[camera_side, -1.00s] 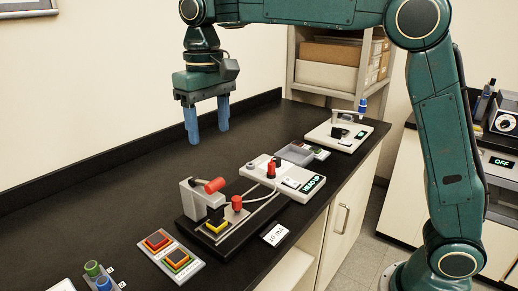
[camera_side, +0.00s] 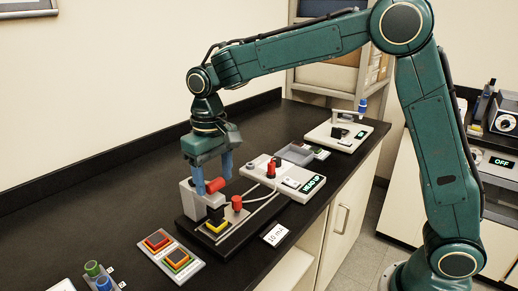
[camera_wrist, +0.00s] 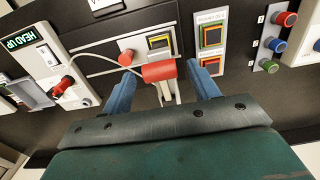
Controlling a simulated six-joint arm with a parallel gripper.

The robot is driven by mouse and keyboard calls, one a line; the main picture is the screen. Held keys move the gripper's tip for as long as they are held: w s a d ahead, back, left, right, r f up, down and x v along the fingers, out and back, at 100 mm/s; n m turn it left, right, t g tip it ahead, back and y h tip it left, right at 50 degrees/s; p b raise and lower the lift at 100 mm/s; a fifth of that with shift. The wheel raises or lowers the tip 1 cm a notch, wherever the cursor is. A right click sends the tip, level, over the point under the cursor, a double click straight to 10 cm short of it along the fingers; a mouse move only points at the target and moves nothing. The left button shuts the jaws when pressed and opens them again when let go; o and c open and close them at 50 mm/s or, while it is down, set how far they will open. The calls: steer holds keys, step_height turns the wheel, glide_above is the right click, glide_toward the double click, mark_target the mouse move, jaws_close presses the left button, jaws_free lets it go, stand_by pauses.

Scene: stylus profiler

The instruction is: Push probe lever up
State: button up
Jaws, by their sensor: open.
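A grey upright stand (camera_side: 187,199) on a black base carries a red cylindrical handle (camera_side: 215,185), probably the probe lever. My gripper (camera_side: 212,174) points down at it with blue fingers apart. In the wrist view the red handle (camera_wrist: 159,71) lies between the spread fingertips, with a gap on each side, and pale arms run from it toward the gripper. I cannot tell how far above the handle the fingertips are. Beside the stand is a black block over a yellow-edged pad (camera_side: 216,226) and a smaller red knob (camera_side: 236,203).
A white control box (camera_side: 283,178) reading "HEAD UP" stands behind, with a red-topped lever (camera_side: 271,169) and a cable to the base. A panel of coloured square pads (camera_side: 170,257) lies in front. A grey tray (camera_side: 295,154) is farther back.

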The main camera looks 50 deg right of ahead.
steer(key=shift+f, duration=0.95)
